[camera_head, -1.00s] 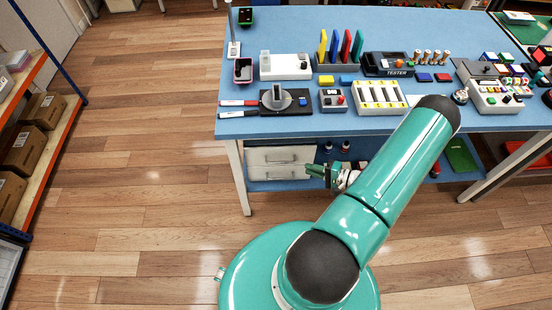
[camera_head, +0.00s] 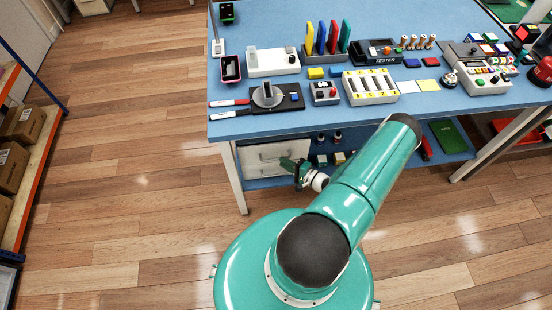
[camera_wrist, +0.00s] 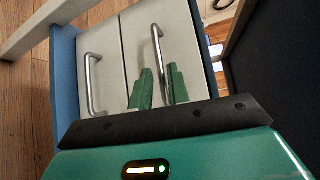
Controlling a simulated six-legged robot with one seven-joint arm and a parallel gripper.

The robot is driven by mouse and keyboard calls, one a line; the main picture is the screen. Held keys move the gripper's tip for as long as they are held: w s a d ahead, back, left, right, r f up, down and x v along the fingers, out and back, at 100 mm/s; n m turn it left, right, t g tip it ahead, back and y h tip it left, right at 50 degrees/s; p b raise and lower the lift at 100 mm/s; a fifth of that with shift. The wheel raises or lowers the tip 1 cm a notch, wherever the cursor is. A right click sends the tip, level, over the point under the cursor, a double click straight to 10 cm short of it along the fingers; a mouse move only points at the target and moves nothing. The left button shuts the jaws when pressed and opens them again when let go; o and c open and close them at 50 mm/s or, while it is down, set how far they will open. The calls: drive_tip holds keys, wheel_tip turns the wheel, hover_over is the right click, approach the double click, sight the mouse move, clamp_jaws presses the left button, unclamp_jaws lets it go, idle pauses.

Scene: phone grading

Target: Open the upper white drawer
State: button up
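The upper white drawer (camera_head: 272,150) is in a small cabinet on the shelf under the table. It appears closed. In the wrist view, turned sideways, the upper drawer front (camera_wrist: 140,32) is on the right, with a curved metal handle (camera_wrist: 157,50). The lower drawer (camera_wrist: 103,55) is on the left with its own handle (camera_wrist: 92,85). My gripper (camera_head: 289,164) is in front of the cabinet. Its green fingers (camera_wrist: 159,75) are apart, one on either side of the upper handle in the picture. I cannot tell whether they touch it.
The blue tabletop (camera_head: 400,112) is above the cabinet and carries many devices near its front edge. A white table leg (camera_head: 233,178) stands just left of the cabinet. Small bottles stand on the shelf to its right. The wooden floor (camera_head: 130,200) at left is clear.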

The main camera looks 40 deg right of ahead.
sight(277, 159)
drive_tip(key=x, duration=0.5)
drive_tip(key=shift+s, duration=0.1)
clamp_jaws()
drive_tip(key=shift+s, duration=0.1)
